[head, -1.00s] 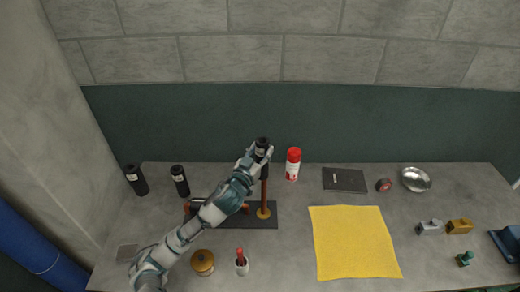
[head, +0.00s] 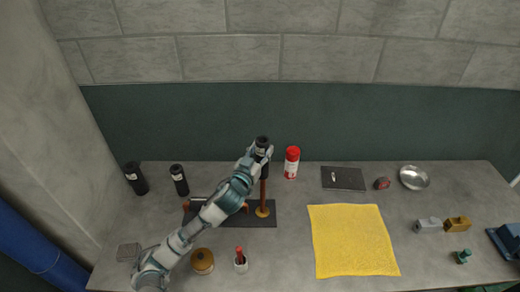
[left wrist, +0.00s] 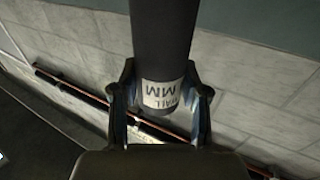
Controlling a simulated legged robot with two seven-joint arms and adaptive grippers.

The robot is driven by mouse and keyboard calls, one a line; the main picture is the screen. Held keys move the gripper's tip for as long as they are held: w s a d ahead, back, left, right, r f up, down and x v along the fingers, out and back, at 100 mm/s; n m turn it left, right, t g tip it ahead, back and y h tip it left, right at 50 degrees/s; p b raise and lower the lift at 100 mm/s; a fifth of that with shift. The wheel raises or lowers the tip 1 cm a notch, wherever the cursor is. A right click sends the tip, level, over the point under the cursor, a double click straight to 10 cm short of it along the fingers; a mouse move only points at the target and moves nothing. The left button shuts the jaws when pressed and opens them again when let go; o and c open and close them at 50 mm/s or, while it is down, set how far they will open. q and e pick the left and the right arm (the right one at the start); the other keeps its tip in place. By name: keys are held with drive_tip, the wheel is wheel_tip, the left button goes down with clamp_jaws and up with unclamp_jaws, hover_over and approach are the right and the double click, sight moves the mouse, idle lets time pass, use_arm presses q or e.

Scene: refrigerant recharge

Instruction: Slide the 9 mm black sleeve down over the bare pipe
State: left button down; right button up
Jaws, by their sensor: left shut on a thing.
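My left gripper (head: 262,154) is shut on a black sleeve (head: 262,142) with a white label, at the top of the upright copper pipe (head: 263,191). Black shows above and just below the fingers, with bare copper under it. The sleeve looks in line with the pipe; the gripper hides whether it is around the pipe top. In the left wrist view the labelled sleeve (left wrist: 163,45) stands between the two fingers (left wrist: 160,105). Two other black sleeves, one at far left (head: 136,179) and one nearer (head: 179,180), stand on the bench. My right gripper is not in view.
The pipe rises from a dark base plate (head: 262,221). A red-capped can (head: 291,163) stands close to its right. A yellow cloth (head: 353,240), a dark slab (head: 343,179) and a metal bowl (head: 414,178) lie further right.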

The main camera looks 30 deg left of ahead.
use_arm(q)
drive_tip(key=f, duration=0.1)
drive_tip(key=f+b, duration=0.2)
drive_tip(key=f, duration=0.1)
drive_tip(key=shift+d, duration=0.3)
idle(0.3)
drive_tip(key=shift+a+f+b, duration=0.1)
drive_tip(key=shift+f+b, duration=1.2)
drive_tip(key=shift+f, duration=0.7)
